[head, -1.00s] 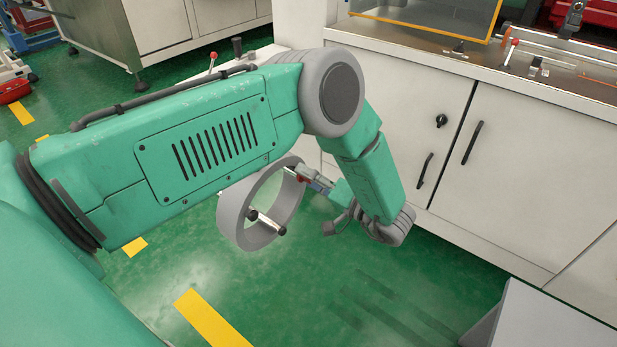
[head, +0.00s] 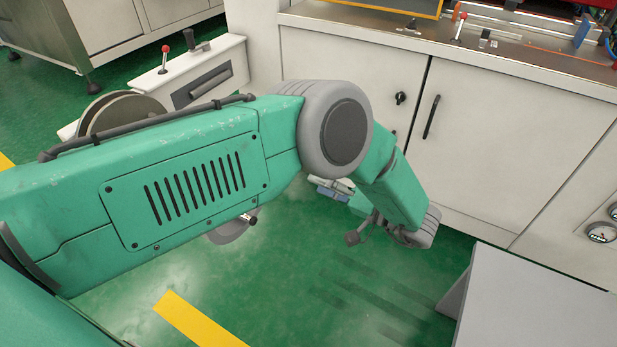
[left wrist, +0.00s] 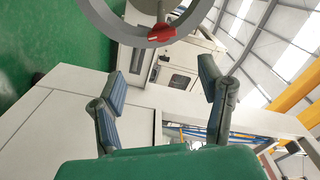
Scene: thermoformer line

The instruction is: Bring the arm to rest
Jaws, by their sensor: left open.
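My left arm, green with grey joints, reaches across the head view from the left and bends down at the elbow. My left gripper (head: 335,188) shows only in part there, behind the elbow, with a blue pad visible. In the left wrist view my left gripper (left wrist: 163,85) has its two blue-padded fingers wide apart, with nothing held between them. A grey ring (left wrist: 152,38) with a red part crosses the top of that view, beyond the fingertips. My right gripper is in neither view.
White cabinets (head: 480,130) with black handles stand behind the arm. A low white unit (head: 205,80) with a red-knobbed lever and a round grey disc (head: 122,112) stand at left. A grey block (head: 540,300) is at lower right. Green floor (head: 290,270) is open below the arm.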

